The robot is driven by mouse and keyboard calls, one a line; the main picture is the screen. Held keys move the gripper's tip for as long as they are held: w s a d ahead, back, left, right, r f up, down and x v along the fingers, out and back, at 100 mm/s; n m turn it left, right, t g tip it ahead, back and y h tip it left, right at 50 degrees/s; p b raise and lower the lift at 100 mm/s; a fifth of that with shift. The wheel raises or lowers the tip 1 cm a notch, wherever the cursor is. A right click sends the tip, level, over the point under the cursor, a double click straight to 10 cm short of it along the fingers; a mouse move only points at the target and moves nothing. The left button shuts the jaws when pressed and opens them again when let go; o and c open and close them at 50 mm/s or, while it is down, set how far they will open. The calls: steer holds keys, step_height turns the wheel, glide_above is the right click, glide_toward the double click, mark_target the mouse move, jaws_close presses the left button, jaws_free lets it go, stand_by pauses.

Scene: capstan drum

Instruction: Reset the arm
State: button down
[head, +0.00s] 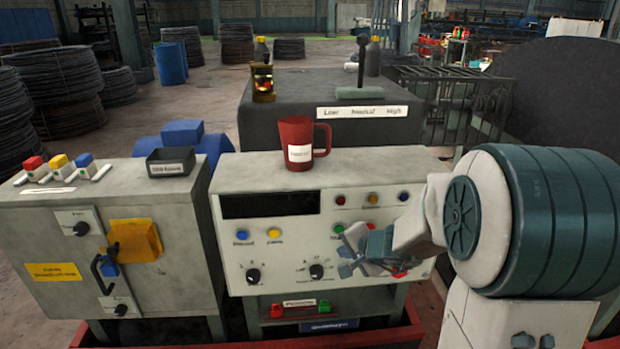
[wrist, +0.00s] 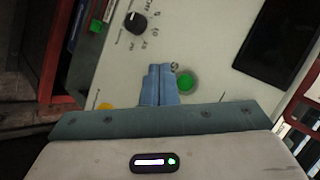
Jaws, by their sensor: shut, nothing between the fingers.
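My gripper (head: 358,257) is in front of the right half of the control panel (head: 262,260) in the head view. In the wrist view my gripper (wrist: 158,85) shows two blue fingers pressed together with nothing between them. A green button (wrist: 184,82) is just right of the fingertips there, and a black knob (wrist: 135,22) is above left. I cannot tell whether the fingertips touch the panel. My arm (head: 540,220) reaches in from the right and hides the panel's right end.
A red mug (head: 298,143) stands on the panel's top. A grey cabinet (head: 60,230) with a black lever (head: 103,268) is at the left. A dark box (head: 300,105) with an upright lever (head: 361,62) stands behind. A red frame (head: 230,346) runs along the floor in front.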

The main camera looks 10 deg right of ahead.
steer(key=s+a+r+n+g, duration=0.2)
steer(key=s+a+r+n, duration=0.15)
steer(key=s, duration=0.35)
steer(key=s+a+r+n+g, duration=0.2)
steer(key=s+a+n, duration=0.15)
steer(key=s, duration=0.35)
steer(key=s+d+n+g+h, duration=0.2)
steer(key=s+d+n+h, duration=0.1)
steer(key=s+d, duration=0.4)
steer(key=s+h, duration=0.1)
steer(key=s, duration=0.2)
steer(key=shift+s+r+p, duration=0.2)
steer(key=shift+s+p, duration=0.15)
steer(key=shift+s, duration=0.05)
